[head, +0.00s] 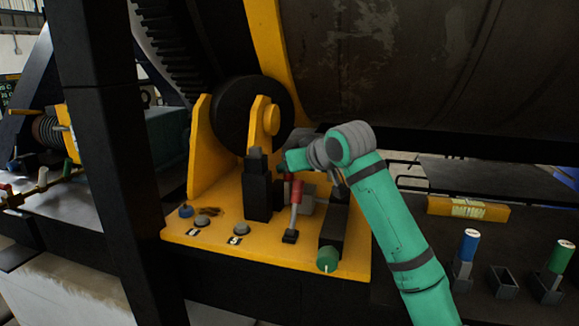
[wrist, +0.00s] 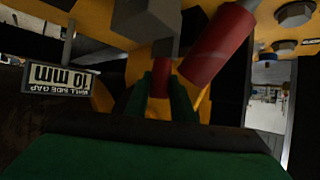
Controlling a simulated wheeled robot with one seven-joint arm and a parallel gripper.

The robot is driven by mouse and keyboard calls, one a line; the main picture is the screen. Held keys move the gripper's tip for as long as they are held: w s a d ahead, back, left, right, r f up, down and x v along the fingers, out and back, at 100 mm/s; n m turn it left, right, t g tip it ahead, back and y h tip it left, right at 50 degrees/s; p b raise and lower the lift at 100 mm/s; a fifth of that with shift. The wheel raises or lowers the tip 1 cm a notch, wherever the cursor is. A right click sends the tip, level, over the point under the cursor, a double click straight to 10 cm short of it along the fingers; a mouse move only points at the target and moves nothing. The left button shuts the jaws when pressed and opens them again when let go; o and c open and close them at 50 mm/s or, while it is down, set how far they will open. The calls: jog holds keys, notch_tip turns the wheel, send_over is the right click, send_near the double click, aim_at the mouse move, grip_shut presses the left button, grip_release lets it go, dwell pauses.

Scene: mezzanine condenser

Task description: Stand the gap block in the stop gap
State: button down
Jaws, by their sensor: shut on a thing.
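My gripper (wrist: 168,88) has green fingers, shut on a small red piece (wrist: 160,84) in the wrist view. It appears to be the gap block; most of it is hidden between the fingers. In the head view my gripper (head: 287,172) is low over the yellow base, just right of a black stepped post (head: 258,190) and close to a red-handled lever (head: 296,192). The lever's red grip (wrist: 217,45) shows close ahead and right in the wrist view. A grey block (wrist: 145,20) is ahead. I cannot make out the stop gap clearly.
The yellow base (head: 210,240) carries a black roller (head: 235,112), several knobs and a green-ended cylinder (head: 327,259). A tag reading "wall side gap 10 mm" (wrist: 58,80) shows upside down. Blue (head: 468,246) and green (head: 560,256) capped cylinders stand on the dark right bench.

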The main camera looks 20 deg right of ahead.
jog(key=shift+f, duration=0.55)
jog(key=c, duration=1.4)
grip_release()
jog(key=shift+c, duration=0.2)
